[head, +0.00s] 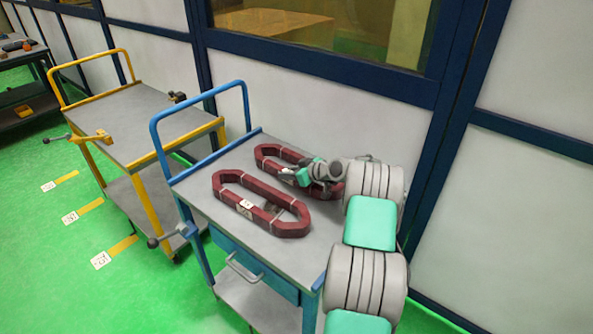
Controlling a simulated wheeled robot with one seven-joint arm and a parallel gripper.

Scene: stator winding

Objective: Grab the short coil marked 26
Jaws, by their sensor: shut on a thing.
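Two dark red elongated ring coils with white bands are at the blue cart. The front coil (229,194) lies flat on the cart top, with a small white tag on its near side whose number I cannot read for certain. The back coil (266,165) is beyond it, close to the cart top; I cannot tell whether it touches the surface. My gripper (297,175) is shut on the back coil at its near side. My wrist and arm hide part of that coil's right end, and no marking on it is readable.
The blue cart (197,192) has raised handle bars and a drawer. A yellow cart (140,115) stands to the left, with clamp-like fittings at its corners. A panelled wall (330,105) runs close behind. Green floor with numbered yellow marks is free at lower left.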

